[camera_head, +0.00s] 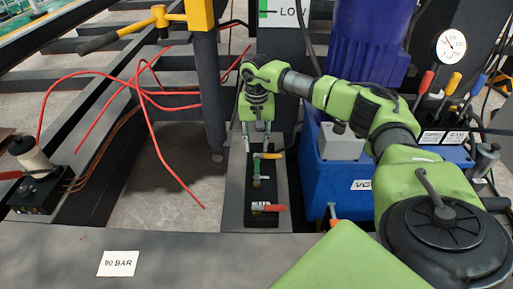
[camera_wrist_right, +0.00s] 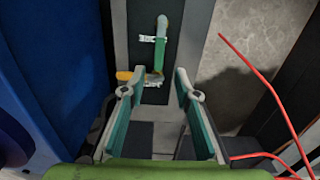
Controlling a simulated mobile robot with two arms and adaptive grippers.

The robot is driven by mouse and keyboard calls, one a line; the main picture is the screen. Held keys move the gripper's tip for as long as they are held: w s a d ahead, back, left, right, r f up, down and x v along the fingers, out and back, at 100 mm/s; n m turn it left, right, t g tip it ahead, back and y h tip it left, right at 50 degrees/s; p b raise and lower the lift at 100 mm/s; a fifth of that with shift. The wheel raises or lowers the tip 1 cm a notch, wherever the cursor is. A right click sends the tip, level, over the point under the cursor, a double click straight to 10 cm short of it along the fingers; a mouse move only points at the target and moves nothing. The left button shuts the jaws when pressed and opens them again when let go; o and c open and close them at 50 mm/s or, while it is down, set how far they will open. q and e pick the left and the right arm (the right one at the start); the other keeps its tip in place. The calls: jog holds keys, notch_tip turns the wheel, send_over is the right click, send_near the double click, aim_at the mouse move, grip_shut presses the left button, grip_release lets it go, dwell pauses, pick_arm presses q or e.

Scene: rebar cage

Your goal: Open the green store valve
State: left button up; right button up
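A dark valve plate (camera_head: 250,200) stands upright below my right gripper. A green lever (camera_head: 256,168) runs along its upper part, and it also shows in the right wrist view (camera_wrist_right: 162,28). A yellow-ended handle (camera_head: 271,155) sticks out to the right at its top; in the right wrist view the yellow end (camera_wrist_right: 125,76) lies to the left. A red lever (camera_head: 267,208) sits lower on the plate. My right gripper (camera_head: 256,145) is open and empty just above the green lever, its fingertips (camera_wrist_right: 153,82) spread apart. My left gripper is not in view.
A blue box (camera_head: 335,185) marked VG stands right of the plate. Loose red cables (camera_head: 150,110) hang at the left. Several coloured levers (camera_head: 450,85) and a gauge (camera_head: 451,46) are at the upper right. A 90 BAR card (camera_head: 118,263) lies in front.

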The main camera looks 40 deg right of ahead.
jog(key=shift+r, duration=1.5)
